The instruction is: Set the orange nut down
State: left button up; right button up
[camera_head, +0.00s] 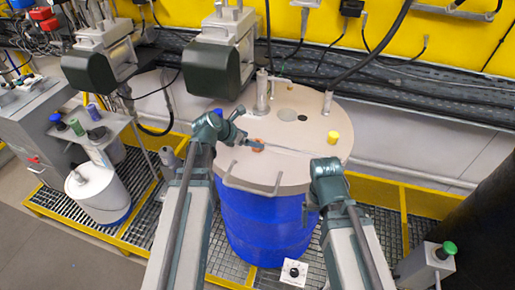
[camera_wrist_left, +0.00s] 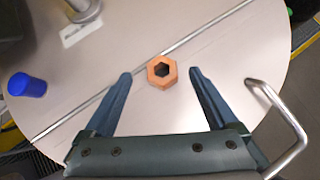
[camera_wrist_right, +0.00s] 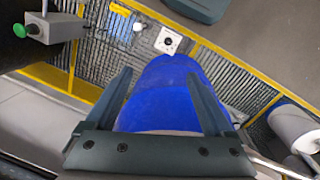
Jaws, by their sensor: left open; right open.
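The orange nut (camera_wrist_left: 162,72) is hexagonal with a dark hole. It rests on the beige drum lid (camera_wrist_left: 215,75), close to the lid's straight seam. My left gripper (camera_wrist_left: 161,75) is open, with one finger on each side of the nut and a gap to both. My right gripper (camera_wrist_right: 172,75) is open and empty at the front right edge of the lid, over the side of the blue drum (camera_wrist_right: 165,90).
A blue cap (camera_wrist_left: 27,85) and a yellow cap (camera_head: 333,137) stand on the lid. A bent metal handle (camera_wrist_left: 280,125) rises at the lid's edge. Metal pipes (camera_head: 262,92) stand at the back. Yellow railing (camera_head: 420,200) surrounds the drum.

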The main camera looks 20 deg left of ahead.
pick_arm(q)
jog(key=b+x, duration=0.4)
jog(key=x, duration=0.1)
jog(key=shift+f, duration=0.3)
jog(key=shift+s+r, duration=0.1)
jog(key=shift+r, duration=0.05)
jog(key=shift+c, duration=0.6)
grip_shut()
